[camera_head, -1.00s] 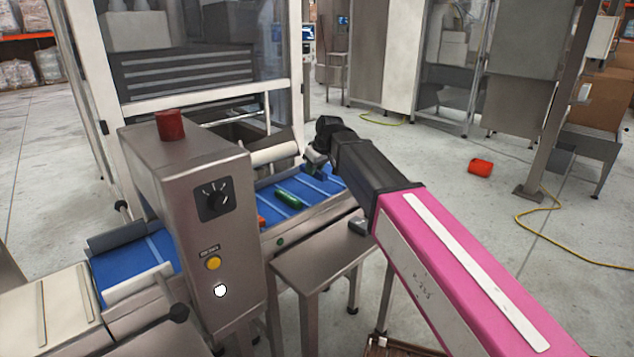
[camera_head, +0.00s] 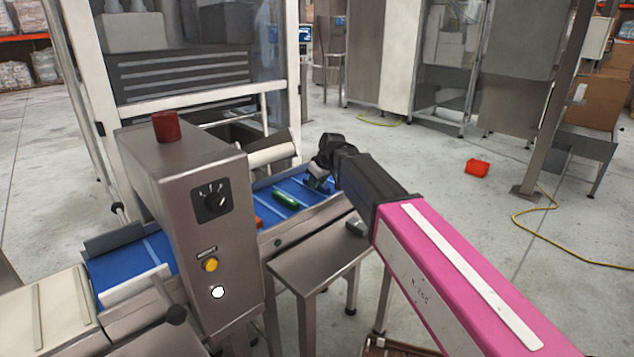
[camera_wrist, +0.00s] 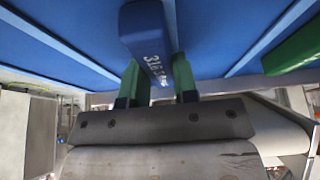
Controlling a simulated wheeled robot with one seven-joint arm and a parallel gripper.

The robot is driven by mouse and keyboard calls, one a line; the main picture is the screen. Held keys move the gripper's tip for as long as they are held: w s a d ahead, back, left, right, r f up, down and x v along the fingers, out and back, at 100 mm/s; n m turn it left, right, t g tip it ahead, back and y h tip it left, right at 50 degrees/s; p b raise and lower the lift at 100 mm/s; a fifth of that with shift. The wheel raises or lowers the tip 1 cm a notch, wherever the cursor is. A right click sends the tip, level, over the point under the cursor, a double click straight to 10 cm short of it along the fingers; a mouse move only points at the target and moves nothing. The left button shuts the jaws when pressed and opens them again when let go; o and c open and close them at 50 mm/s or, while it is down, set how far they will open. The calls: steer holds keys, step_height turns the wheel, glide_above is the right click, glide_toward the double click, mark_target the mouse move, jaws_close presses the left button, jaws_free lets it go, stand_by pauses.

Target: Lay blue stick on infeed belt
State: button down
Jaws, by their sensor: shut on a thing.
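The blue stick (camera_wrist: 147,28), with white figures on its end, sits between the two green-tipped fingers of my gripper (camera_wrist: 157,80) in the wrist view. My gripper (camera_head: 318,179) is shut on it over the far right part of the blue infeed belt (camera_head: 325,186). The belt also fills the upper wrist view (camera_wrist: 220,40), with lighter blue cross strips. The stick is close to the belt surface; I cannot tell whether it touches. In the head view the stick is mostly lost against the belt and gripper.
A green stick (camera_head: 285,200) lies on the belt left of my gripper, and an orange-red item (camera_head: 259,222) shows beside the steel control housing (camera_head: 190,220). A bare steel side table (camera_head: 315,255) stands in front. A red object (camera_head: 477,167) lies on the floor.

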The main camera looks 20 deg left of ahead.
steer(key=c, duration=0.9)
jaws_free()
steer(key=v, duration=1.2)
